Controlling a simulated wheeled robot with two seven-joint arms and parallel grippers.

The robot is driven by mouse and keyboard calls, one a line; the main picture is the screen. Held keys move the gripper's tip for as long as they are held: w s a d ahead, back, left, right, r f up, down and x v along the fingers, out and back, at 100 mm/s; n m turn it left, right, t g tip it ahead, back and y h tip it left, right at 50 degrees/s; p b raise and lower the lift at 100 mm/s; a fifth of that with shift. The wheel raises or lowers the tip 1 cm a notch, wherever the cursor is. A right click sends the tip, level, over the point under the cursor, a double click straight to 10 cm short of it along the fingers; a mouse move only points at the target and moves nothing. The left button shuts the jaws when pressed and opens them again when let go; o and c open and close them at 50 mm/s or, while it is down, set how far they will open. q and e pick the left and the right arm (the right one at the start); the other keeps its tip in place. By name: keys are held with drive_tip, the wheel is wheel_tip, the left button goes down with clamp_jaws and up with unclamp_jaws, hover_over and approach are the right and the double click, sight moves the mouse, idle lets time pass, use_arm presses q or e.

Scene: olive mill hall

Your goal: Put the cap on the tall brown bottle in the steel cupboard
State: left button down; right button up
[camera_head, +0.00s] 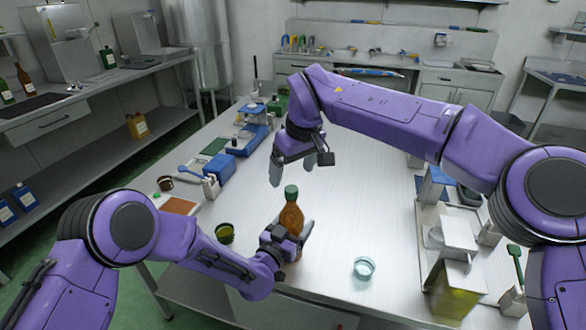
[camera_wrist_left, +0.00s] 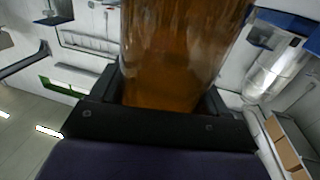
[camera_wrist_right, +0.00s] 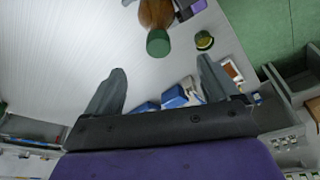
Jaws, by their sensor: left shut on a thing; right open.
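A brown bottle (camera_head: 291,218) stands upright at the near middle of the steel table, with a green cap (camera_head: 291,192) on its top. Whether the cap is fully tightened I cannot tell. My left gripper (camera_head: 287,241) is shut around the bottle's lower body; the amber glass (camera_wrist_left: 180,55) fills the upper middle of the left wrist view. My right gripper (camera_head: 293,175) is open and empty, above the table behind the bottle. In the right wrist view the green cap (camera_wrist_right: 158,42) shows beyond and between the open fingers, with the bottle (camera_wrist_right: 156,12) behind it. No steel cupboard is clearly identifiable.
A dark green-filled cup (camera_head: 225,233) stands left of the bottle, a clear glass dish (camera_head: 363,268) to the right. Blue equipment (camera_head: 218,168) lines the table's left side. A container of yellow-green liquid (camera_head: 452,290) stands at the right. The table's middle is bare.

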use_arm(q)
drive_tip(key=shift+f, duration=0.1)
use_arm(e)
drive_tip(key=v, duration=1.2)
use_arm(q)
unclamp_jaws()
drive_tip(key=b+v, duration=0.2)
drive_tip(key=v, duration=0.8)
drive_tip(key=shift+s+a+b, duration=0.15)
drive_tip(key=shift+s+b, duration=0.1)
drive_tip(key=shift+b, duration=0.05)
use_arm(e)
drive_tip(key=shift+s+d+x, duration=0.1)
drive_tip(key=shift+x, duration=0.55)
drive_tip(key=shift+s+d+x, duration=0.1)
drive_tip(key=shift+d+x, duration=0.05)
drive_tip(key=shift+x, duration=0.5)
drive_tip(key=shift+f, duration=0.1)
